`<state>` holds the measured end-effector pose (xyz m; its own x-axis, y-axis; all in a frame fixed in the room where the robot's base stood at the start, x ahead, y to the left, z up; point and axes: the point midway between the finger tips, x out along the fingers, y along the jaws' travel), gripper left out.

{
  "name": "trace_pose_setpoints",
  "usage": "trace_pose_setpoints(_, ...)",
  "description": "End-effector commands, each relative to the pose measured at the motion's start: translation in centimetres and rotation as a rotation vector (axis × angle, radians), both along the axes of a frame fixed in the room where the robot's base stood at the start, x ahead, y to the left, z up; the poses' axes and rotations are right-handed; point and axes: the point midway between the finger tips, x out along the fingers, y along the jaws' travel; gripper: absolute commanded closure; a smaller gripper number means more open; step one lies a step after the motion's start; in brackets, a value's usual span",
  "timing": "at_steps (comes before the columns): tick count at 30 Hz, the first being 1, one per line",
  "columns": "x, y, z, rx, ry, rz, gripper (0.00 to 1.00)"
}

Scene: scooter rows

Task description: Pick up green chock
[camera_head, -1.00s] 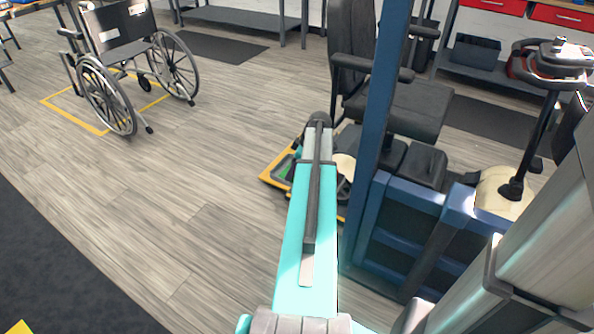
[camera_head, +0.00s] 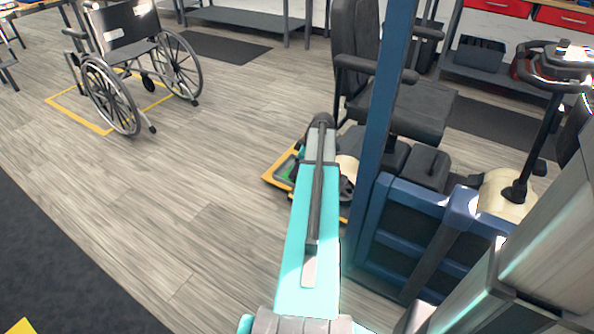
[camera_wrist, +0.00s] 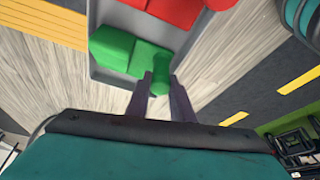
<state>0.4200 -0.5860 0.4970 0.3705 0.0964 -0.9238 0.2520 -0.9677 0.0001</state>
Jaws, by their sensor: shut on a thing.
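In the wrist view, a grey tray (camera_wrist: 112,79) holds green and red blocks. The green chock (camera_wrist: 151,62) is at the tray's near edge, beside another green block face (camera_wrist: 109,45). My gripper (camera_wrist: 160,84) is shut on the green chock, with its dark fingers on either side of the chock's near end. I cannot tell whether the chock still touches the tray. In the head view, a small patch of green (camera_head: 287,175) shows left of my arm, which hides most of that spot.
Red blocks (camera_wrist: 178,12) lie at the tray's far side. In the head view, a scooter with a black seat (camera_head: 405,108) and a blue frame (camera_head: 405,235) stand right of my arm. A wheelchair (camera_head: 130,60) stands at upper left. The floor between is clear.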

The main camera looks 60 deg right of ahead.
Motion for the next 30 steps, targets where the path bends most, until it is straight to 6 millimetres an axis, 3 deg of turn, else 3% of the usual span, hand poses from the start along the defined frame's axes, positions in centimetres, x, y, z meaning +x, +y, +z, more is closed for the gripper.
trace_pose_setpoints(13, 0.0, 0.0, 3.8, -0.002, -0.002, 0.0, 1.0)
trace_pose_setpoints(30, -1.5, -8.0, 4.3, -0.001, -0.001, -0.002, 1.0)
